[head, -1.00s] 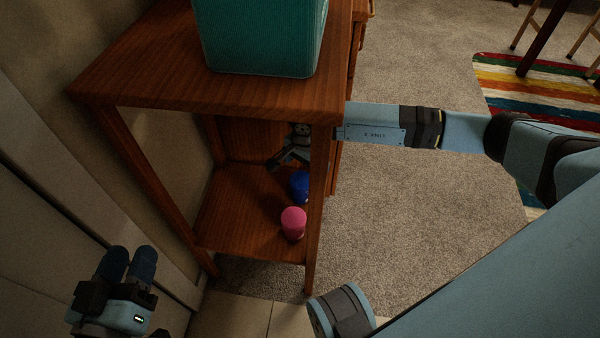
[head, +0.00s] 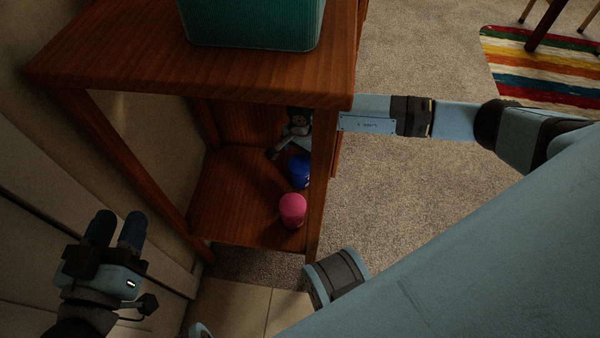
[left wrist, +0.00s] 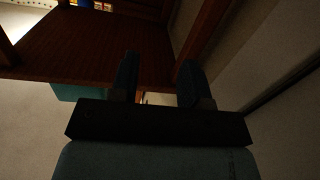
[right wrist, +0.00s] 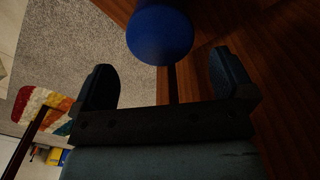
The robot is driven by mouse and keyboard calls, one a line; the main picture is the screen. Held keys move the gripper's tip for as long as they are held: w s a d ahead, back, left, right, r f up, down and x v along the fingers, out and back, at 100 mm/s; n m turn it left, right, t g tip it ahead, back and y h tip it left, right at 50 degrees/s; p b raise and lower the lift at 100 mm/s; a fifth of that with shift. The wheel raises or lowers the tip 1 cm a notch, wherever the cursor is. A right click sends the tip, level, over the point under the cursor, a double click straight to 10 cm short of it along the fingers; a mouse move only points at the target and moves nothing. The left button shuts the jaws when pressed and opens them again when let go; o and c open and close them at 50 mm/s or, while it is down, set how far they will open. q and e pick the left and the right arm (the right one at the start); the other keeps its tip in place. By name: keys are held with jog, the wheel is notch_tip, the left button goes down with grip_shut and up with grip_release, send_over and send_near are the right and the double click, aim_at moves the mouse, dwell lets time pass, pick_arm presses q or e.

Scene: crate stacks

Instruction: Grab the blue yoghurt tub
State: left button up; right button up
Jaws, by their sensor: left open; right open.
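The blue yoghurt tub (head: 299,172) stands on the lower shelf of the wooden stand, behind a pink tub (head: 292,208). My right gripper (head: 276,152) reaches under the top board and is just behind and left of the blue tub, partly in shadow. In the right wrist view, the blue tub (right wrist: 160,32) shows ahead of the open fingers (right wrist: 162,64), roughly centred between them, with nothing held. My left gripper (head: 118,220) is open and empty, left of the stand near the wall; its fingers also show in the left wrist view (left wrist: 157,75).
The lower shelf (head: 235,200) has bare room left of the tubs. A front leg (head: 320,190) of the stand is close right of them. A teal crate (head: 250,22) sits on the top board (head: 120,60). A striped rug (head: 540,65) lies on the carpet.

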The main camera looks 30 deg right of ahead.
aim_at(301, 162)
jog(key=f+b, duration=0.2)
jog(key=f, duration=0.1)
jog(key=f+b, duration=0.1)
jog(key=f, duration=0.1)
jog(key=shift+s+a, duration=0.1)
jog(key=shift+a, duration=0.3)
jog(key=shift+f, duration=0.1)
pick_arm(q)
jog(key=shift+w+a+r+m+t+h, duration=0.15)
jog(key=shift+w+a+m+t, duration=0.15)
jog(key=shift+m, duration=0.2)
jog(key=shift+w+a+r+m+t+h, duration=0.1)
jog(key=shift+w+a+m+t+h, duration=0.1)
jog(key=shift+w+m, duration=0.25)
pick_arm(e)
jog(key=c, duration=1)
